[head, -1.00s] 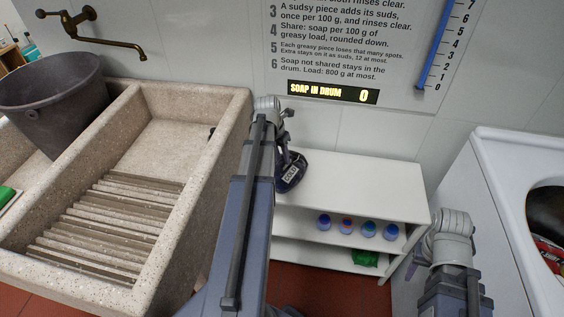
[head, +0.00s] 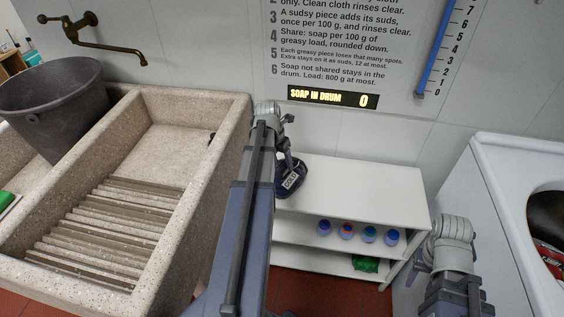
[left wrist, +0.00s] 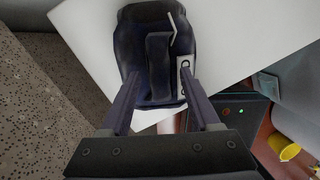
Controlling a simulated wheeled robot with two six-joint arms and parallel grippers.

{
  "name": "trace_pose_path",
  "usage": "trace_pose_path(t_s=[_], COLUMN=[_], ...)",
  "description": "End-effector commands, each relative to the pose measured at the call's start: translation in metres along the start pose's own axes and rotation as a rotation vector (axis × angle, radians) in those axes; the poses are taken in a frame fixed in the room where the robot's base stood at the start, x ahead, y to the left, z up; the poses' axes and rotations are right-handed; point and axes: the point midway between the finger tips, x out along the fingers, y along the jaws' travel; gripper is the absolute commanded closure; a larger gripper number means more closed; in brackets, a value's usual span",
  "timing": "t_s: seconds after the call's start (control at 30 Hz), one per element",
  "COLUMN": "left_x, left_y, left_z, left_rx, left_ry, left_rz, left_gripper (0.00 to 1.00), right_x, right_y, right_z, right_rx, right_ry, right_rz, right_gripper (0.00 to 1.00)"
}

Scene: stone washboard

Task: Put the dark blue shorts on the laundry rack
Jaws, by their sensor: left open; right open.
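The dark blue shorts (head: 291,179) are a folded dark bundle with a pale tag reading COLD, on the left end of the white shelf's top. In the left wrist view the shorts (left wrist: 157,45) fill the space ahead of my open left gripper (left wrist: 158,88). Its fingers lie on either side of the bundle's near edge; I cannot tell whether they touch it. In the head view my left gripper (head: 283,152) is beside the shorts, partly hidden by its wrist. My right gripper (head: 421,262) shows only in part, low at the right. No laundry rack can be made out.
The white shelf unit (head: 365,190) has several blue bottles and a green item below. A stone sink with a washboard (head: 105,220) and a dark bucket (head: 55,100) stand at left, a white washer (head: 500,190) at right. The shelf's right top is clear.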

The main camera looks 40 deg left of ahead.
Motion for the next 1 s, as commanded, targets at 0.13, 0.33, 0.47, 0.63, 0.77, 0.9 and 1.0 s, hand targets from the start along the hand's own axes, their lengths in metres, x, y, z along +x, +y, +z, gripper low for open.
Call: trace_pose_path(t_s=[0.13,0.33,0.47,0.63,0.77,0.9,1.0], left_x=[-0.01,-0.033,-0.052,-0.079,-0.099,-0.115,-0.121], left_y=[0.0,-0.001,-0.001,-0.001,-0.001,-0.001,0.0], left_z=[0.001,0.001,0.001,0.001,0.001,0.001,0.0], left_rx=[0.0,-0.001,0.0,0.0,0.0,-0.001,-0.001], left_ry=[0.0,0.0,0.0,0.0,0.0,0.0,0.0], left_rz=[0.0,0.0,0.0,0.0,0.0,0.0,0.0], left_gripper=[0.37,0.37,0.37,0.37,0.37,0.37,0.37], right_x=[-0.01,-0.032,-0.051,-0.077,-0.096,-0.112,-0.117], right_y=[0.001,0.003,0.005,0.007,0.009,0.011,0.011], right_z=[0.001,0.002,0.003,0.004,0.006,0.007,0.007], right_rx=[0.0,0.0,0.0,0.0,0.0,0.001,0.001], right_ry=[0.0,0.0,0.0,0.0,0.0,0.0,0.0], right_rz=[0.0,0.0,0.0,0.0,0.0,0.0,0.0], right_gripper=[0.5,0.5,0.5,0.5,0.5,0.5,0.5])
